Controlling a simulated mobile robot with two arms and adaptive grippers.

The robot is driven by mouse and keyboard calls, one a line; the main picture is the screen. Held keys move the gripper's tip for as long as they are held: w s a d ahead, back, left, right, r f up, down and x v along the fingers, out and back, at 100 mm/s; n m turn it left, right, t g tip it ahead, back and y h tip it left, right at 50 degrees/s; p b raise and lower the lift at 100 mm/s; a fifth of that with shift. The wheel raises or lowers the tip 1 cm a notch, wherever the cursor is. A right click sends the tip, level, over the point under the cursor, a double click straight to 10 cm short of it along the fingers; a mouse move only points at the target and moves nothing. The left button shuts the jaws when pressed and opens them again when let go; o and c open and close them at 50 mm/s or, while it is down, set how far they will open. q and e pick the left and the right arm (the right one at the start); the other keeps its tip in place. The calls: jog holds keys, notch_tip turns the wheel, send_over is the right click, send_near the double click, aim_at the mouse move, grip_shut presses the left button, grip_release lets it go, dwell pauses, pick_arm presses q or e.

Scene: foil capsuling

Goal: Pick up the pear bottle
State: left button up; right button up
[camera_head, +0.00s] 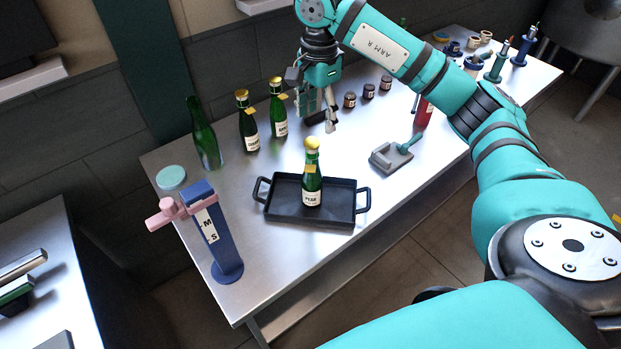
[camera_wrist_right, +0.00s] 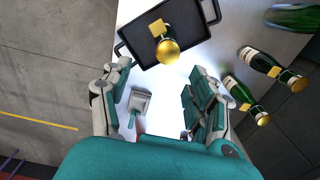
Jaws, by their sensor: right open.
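The pear bottle (camera_head: 312,182) is green with a gold foil top and a label reading PEAR. It stands upright in a black tray (camera_head: 285,213) with two handles on the metal table. In the right wrist view the pear bottle (camera_wrist_right: 166,46) is seen from above, beyond the fingertips, with the tray (camera_wrist_right: 140,28) under it. My right gripper (camera_head: 322,122) hangs above the table behind the tray, apart from the bottle. It is open and empty, and its fingers (camera_wrist_right: 158,88) are spread in the wrist view. My left gripper is not in view.
Two more gold-topped bottles (camera_head: 248,122) (camera_head: 278,110) and a bare green bottle (camera_head: 206,135) stand behind the tray. A blue and pink device (camera_head: 222,240) stands left. A grey tool (camera_head: 392,156) lies right of the tray. Small dark jars (camera_head: 369,91) stand farther back.

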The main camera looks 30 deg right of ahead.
aim_at(315, 145)
notch_tip(315, 145, down, 4)
jog(key=shift+r+p, duration=0.1)
jog(key=shift+p, duration=0.6)
jog(key=shift+w+f+p, duration=0.2)
jog(key=shift+f+p, duration=0.1)
jog(key=shift+f, duration=0.7)
notch_tip(315, 145, down, 3)
jog(key=shift+w+r+p, duration=0.1)
jog(key=shift+r+p, duration=0.1)
jog(key=shift+p, duration=0.15)
jog(key=shift+a+f, duration=0.1)
jog(key=shift+f, duration=0.1)
jog(key=f+p, duration=0.2)
jog(key=f, duration=0.1)
jog(key=f+p, duration=0.1)
jog(key=shift+w+a+f, duration=0.2)
jog(key=shift+w, duration=0.15)
jog(key=shift+f, duration=0.25)
jog(key=c, duration=0.8)
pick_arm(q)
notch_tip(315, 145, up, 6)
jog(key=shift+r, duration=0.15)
pick_arm(e)
grip_shut()
